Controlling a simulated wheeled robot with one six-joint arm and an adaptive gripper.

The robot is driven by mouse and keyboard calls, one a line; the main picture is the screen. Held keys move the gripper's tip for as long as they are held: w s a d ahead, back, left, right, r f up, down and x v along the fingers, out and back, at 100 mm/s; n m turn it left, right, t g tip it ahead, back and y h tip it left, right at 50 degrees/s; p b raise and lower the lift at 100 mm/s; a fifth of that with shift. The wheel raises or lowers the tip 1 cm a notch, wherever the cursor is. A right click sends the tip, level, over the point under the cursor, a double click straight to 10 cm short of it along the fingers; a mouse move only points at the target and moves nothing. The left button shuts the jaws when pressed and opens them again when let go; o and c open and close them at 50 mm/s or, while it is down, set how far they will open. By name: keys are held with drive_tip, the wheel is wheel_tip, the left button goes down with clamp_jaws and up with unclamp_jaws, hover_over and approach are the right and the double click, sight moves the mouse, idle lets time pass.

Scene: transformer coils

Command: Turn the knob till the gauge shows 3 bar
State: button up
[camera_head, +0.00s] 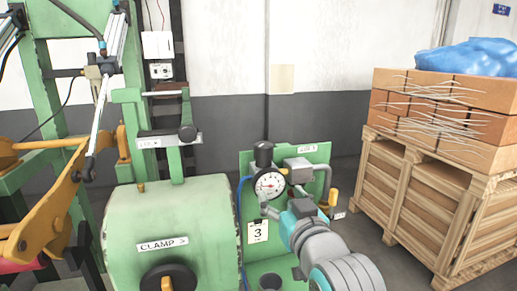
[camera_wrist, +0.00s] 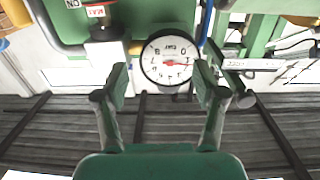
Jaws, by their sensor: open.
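The round white gauge (camera_head: 270,184) sits on the green panel, with a black knob (camera_head: 263,153) just above it. In the wrist view the gauge (camera_wrist: 168,55) appears upside down, beyond my fingers. Its red needle points to the low side of the dial, seemingly near 1; the small digits are hard to read exactly. My gripper (camera_wrist: 162,82) is open, its two green fingers apart with nothing seen held between them. In the head view its grey end overlaps the area just below the gauge. The knob is not clearly visible in the wrist view.
A yellow linkage (camera_head: 45,205) is at far left.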

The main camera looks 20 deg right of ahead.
approach(266, 148)
drive_tip(key=w, duration=1.2)
drive_tip(key=shift+w+d+f, duration=0.1)
drive_tip(key=shift+w+d, duration=0.05)
drive_tip(key=shift+d, duration=0.05)
drive_tip(key=c, duration=1.2)
